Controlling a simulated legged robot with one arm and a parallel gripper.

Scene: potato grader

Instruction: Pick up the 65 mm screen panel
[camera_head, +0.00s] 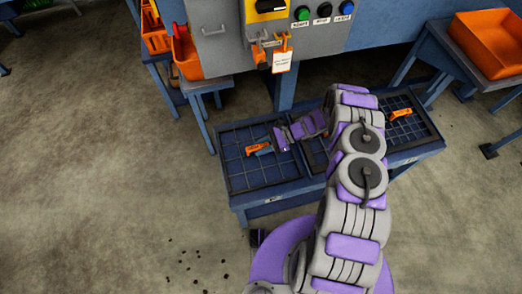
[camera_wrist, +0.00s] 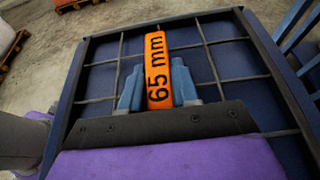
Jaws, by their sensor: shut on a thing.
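The 65 mm screen panel (camera_wrist: 234,62) is a dark-framed wire grid with an orange handle (camera_wrist: 158,68) marked "65 mm". In the head view my gripper (camera_head: 270,144) reaches the handle from the right. The panel appears to rest on the rack; I cannot tell any lift.
The blue rack (camera_head: 268,199) also holds a middle panel, partly hidden by my arm, and a right panel with an orange handle (camera_head: 400,113). A control box with buttons (camera_head: 303,13) stands behind. Orange bins (camera_head: 490,45) sit on tables at both sides. Floor at left is mostly clear.

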